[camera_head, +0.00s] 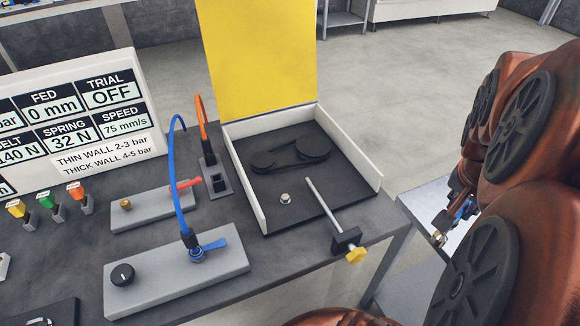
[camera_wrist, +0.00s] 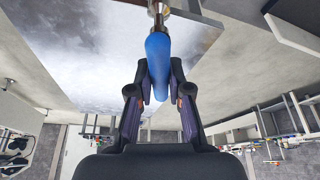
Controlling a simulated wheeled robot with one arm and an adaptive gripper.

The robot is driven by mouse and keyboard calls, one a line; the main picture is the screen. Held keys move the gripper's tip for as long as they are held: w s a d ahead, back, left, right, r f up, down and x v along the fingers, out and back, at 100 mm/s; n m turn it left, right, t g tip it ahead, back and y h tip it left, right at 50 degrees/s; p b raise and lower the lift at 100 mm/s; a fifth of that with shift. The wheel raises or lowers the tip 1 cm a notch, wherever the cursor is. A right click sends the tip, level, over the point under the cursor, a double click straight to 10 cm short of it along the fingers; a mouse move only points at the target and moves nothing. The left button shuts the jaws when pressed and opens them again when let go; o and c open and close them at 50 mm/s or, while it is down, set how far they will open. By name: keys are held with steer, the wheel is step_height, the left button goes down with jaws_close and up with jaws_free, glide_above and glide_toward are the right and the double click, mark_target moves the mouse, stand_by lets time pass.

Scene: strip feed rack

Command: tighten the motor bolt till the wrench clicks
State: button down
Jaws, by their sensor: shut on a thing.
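My gripper (camera_wrist: 159,82) is shut on the blue handle of the wrench (camera_wrist: 158,58) in the wrist view. The wrench's metal end points away from the fingers and is cut off by the top edge. In the head view my gripper is at the right, with a bit of the blue wrench (camera_head: 462,209) showing, over a grey side table. A small pale bolt (camera_head: 285,198), which looks like the motor bolt, stands in the dark floor of the open belt housing (camera_head: 258,208). The wrench is well to the right of the bolt, apart from it.
The housing's yellow lid (camera_head: 262,55) stands raised at the back. A belt on two pulleys (camera_head: 290,155) and a rod with a yellow knob (camera_head: 355,255) are near the bolt. Blue and orange hoses (camera_head: 178,180) arch at the left. The side table (camera_head: 420,205) is lower.

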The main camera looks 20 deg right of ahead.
steer(key=shift+w+a+r+n+t, duration=0.2)
steer(key=shift+w+a+r, duration=0.15)
steer(key=shift+w+a, duration=0.15)
steer(key=shift+w+a+r+n+t, duration=0.2)
steer(key=shift+w+a+r, duration=0.2)
steer(key=shift+a, duration=0.2)
steer(key=shift+w+a, duration=0.2)
steer(key=shift+a, duration=0.05)
steer(key=shift+w+a+f+n, duration=0.1)
steer(key=shift+w+a+n, duration=0.2)
steer(key=shift+w+a, duration=0.65)
steer(key=shift+a, duration=0.1)
stand_by(0.4)
steer(key=shift+w+a+n, duration=0.3)
